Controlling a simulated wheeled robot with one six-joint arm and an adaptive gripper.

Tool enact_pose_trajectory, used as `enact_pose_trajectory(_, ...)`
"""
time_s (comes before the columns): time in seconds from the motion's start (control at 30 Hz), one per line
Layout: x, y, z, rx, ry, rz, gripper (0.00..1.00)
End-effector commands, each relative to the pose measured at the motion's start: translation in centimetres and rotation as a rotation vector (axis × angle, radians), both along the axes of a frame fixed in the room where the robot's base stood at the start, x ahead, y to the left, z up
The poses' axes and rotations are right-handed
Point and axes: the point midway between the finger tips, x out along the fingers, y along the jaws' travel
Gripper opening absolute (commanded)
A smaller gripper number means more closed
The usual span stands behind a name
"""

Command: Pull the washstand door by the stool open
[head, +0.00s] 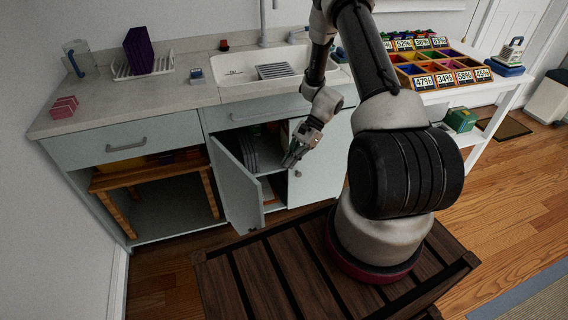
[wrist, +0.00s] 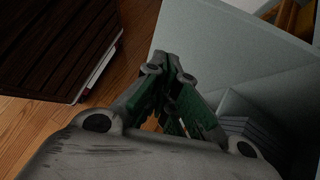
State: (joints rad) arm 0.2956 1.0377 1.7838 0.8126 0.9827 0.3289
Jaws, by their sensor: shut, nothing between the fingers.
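The pale grey-green washstand door by the stool (head: 236,188) stands open, swung out toward me, hinged on its left. A pale panel, likely this door's inner face (wrist: 215,50), fills the upper right of the wrist view. My gripper (head: 290,163) is shut and empty, in front of the cabinet opening and to the right of the door's free edge. Its fingertips (wrist: 178,66) overlap the panel in the wrist view; I cannot tell whether they touch it. The wooden stool (head: 118,181) stands in the open bay left of the door.
The washstand's right door (head: 313,165) is closed, with a small knob. Grey plates (head: 248,152) stand inside the opening; they also show in the wrist view (wrist: 250,130). A white sink (head: 235,77) is above. A dark slatted platform (head: 270,275) lies below the open door.

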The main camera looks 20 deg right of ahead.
Motion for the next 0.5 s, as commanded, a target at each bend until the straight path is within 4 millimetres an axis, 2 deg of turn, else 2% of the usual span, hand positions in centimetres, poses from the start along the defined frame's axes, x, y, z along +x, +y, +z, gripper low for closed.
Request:
enact_pose_trajectory(0.33, -1.4, 5.1, -5.3, -0.001, 0.003, 0.004, 0.0)
enact_pose_trajectory(0.5, -2.0, 7.6, -5.3, -0.001, 0.0, 0.005, 0.0)
